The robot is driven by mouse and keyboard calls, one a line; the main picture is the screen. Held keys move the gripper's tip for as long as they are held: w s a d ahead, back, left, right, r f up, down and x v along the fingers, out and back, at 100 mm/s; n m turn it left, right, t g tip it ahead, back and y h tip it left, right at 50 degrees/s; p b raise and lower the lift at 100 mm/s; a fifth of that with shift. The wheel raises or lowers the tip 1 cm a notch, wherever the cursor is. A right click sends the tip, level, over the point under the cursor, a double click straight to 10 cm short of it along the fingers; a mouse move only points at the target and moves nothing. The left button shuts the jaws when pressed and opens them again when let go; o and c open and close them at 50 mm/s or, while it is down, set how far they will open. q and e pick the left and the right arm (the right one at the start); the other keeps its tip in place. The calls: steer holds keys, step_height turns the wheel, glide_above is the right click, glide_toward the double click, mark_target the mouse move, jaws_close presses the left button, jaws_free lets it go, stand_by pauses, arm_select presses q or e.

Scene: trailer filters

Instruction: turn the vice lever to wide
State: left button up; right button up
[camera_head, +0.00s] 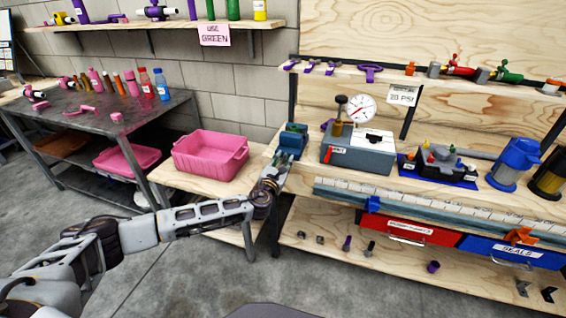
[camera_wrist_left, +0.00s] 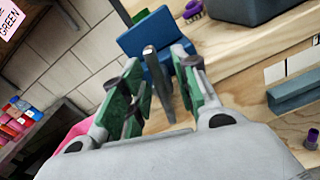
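The blue vice (camera_head: 292,138) stands on the left end of the wooden workbench. In the left wrist view the vice (camera_wrist_left: 150,38) is straight ahead, with its grey lever (camera_wrist_left: 152,68) pointing towards me. My left gripper (camera_head: 275,174) is at the front of the vice. In the left wrist view my left gripper (camera_wrist_left: 160,72) has its green-padded fingers apart, one on each side of the lever. I cannot tell whether either pad touches it. The vice jaws are partly hidden. My right gripper is out of view.
A pink bin (camera_head: 211,155) stands left of the vice on a lower wooden table. A grey box with a gauge (camera_head: 358,150) is to its right on the bench. A long grey rail (camera_head: 430,203) runs along the bench front, above red and blue drawers.

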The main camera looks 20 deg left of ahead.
arm_select(q)
jaws_close()
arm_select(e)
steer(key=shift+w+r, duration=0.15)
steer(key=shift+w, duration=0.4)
